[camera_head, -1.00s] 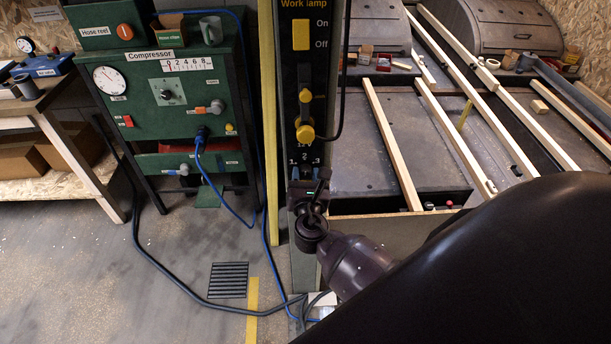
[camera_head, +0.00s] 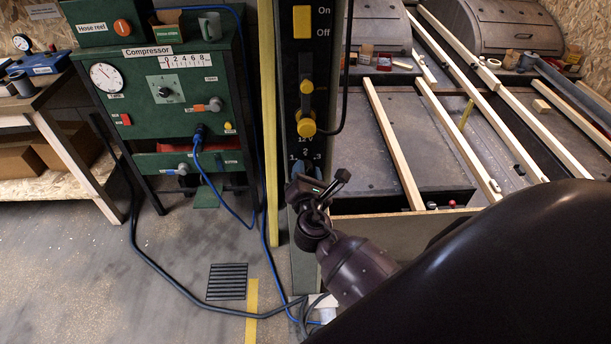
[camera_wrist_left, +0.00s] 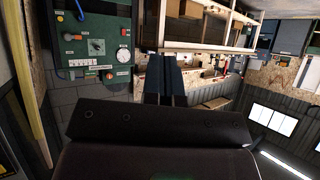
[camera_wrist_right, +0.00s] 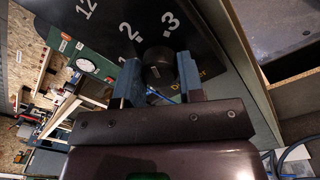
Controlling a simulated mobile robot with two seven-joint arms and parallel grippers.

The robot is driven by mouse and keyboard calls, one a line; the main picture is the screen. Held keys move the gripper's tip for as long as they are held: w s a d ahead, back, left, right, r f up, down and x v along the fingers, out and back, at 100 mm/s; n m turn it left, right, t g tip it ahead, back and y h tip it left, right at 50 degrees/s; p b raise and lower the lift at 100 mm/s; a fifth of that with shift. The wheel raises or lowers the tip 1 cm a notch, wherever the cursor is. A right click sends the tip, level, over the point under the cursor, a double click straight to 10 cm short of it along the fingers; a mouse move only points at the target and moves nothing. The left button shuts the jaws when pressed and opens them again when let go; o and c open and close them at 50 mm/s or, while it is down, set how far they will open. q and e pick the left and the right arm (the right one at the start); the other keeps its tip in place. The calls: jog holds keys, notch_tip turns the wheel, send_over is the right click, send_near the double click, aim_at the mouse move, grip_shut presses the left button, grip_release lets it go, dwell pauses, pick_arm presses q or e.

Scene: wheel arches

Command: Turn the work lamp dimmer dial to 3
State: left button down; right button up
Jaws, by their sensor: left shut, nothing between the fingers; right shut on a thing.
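The black work lamp dimmer dial (camera_wrist_right: 158,64) sits on a dark panel (camera_wrist_right: 205,45) with white numbers 1, 2 and 3 around it and a partly covered label below. My right gripper (camera_wrist_right: 158,82) is shut on the dial, a blue finger on each side. In the head view my right gripper (camera_head: 307,172) is at the lower part of the panel, tilted, and largely hides the dial. I cannot tell which number the dial points to. My left gripper (camera_wrist_left: 166,78) is shut and empty in the left wrist view, away from the panel.
Above the dial are a yellow On/Off switch (camera_head: 302,22) and a yellow knob (camera_head: 305,127). A black cable (camera_head: 346,75) runs beside the post. The green compressor cabinet (camera_head: 150,110) stands left; a bench with wooden strips (camera_head: 395,150) is right.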

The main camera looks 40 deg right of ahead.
pick_arm(q)
notch_tip(320, 180, down, 5)
jog(key=b, duration=0.4)
jog(key=shift+d+r, duration=0.1)
jog(key=shift+r, duration=0.05)
pick_arm(e)
jog(key=m, duration=0.7)
jog(key=shift+m, duration=0.3)
pick_arm(q)
jog(key=shift+s, duration=0.2)
pick_arm(e)
jog(key=o, duration=0.8)
pick_arm(q)
jog(key=shift+s+f+g, duration=0.3)
jog(key=shift+s, duration=0.05)
pick_arm(e)
jog(key=shift+o, duration=0.6)
